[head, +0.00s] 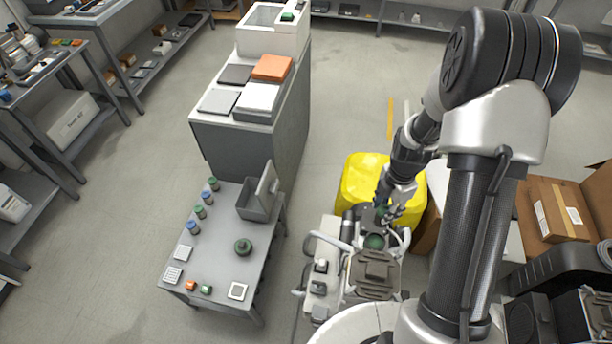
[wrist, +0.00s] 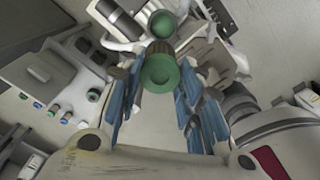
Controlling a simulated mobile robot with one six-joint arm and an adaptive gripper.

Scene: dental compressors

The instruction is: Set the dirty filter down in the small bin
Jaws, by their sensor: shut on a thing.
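My gripper (wrist: 158,100) is shut on a green round filter (wrist: 160,72), held between the blue finger pads in the wrist view. In the head view my gripper (head: 382,214) is low over the compressor (head: 375,275), and the filter in it is small and mostly hidden. A green dome (head: 375,242) sits on the compressor just below the gripper. A small grey bin (head: 256,212) with an upright panel at its side stands on the grey table, left of the gripper and apart from it. Its inside looks empty.
The grey table (head: 222,240) also holds a dark green round part (head: 243,247), several small jars and flat pale pieces. A yellow container (head: 365,178) stands behind the gripper. A tall cabinet (head: 250,140) stands behind the table. Open floor lies left of the table.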

